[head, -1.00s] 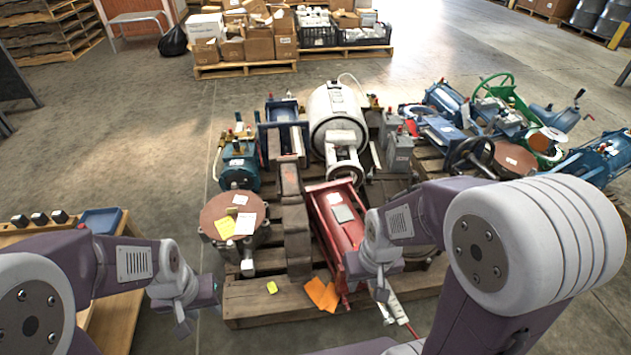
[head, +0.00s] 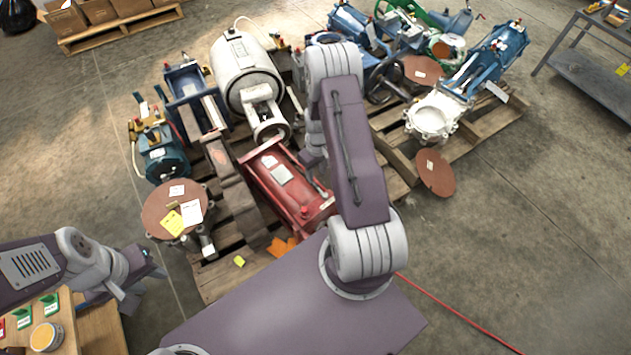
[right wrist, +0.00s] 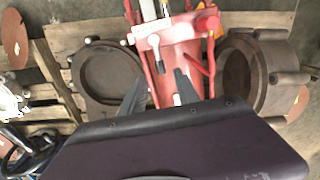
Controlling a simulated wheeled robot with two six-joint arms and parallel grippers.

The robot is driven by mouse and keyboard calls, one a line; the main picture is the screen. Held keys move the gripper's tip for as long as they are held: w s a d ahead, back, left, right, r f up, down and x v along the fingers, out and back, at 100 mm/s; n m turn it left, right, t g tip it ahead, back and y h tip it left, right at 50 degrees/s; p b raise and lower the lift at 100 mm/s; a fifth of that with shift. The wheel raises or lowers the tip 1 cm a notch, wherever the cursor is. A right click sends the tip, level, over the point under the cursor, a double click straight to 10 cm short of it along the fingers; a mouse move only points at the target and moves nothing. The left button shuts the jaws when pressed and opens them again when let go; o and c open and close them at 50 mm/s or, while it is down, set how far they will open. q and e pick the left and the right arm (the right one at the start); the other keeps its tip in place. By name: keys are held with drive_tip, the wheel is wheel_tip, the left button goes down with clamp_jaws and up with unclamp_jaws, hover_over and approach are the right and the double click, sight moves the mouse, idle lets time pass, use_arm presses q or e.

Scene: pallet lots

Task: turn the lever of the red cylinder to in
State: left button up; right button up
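The red cylinder (head: 287,185) lies on the pallet in the head view, with a white label on its body and a red knob at its near end. In the right wrist view the red cylinder (right wrist: 180,58) is straight ahead, with a red knob, thin red pipes and small pale-tipped parts; I cannot tell for sure which is the lever. My right gripper (right wrist: 160,92) has its two dark fingers apart in front of the cylinder, with nothing clearly held. In the head view my right arm hides part of it. My left gripper (head: 152,264) is at the lower left, away from the cylinder.
A large white tank (head: 243,70) and dark blocks crowd the cylinder on the pallet (head: 215,278). A round brown-topped part (head: 160,208) stands to its left. A grey table (head: 590,70) stands at the right.

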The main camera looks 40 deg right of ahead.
sight(316, 185)
wheel_tip(316, 185, down, 7)
drive_tip(key=shift+a+r+b, duration=0.1)
drive_tip(key=shift+b, duration=1)
drive_tip(key=shift+c, duration=0.4)
clamp_jaws()
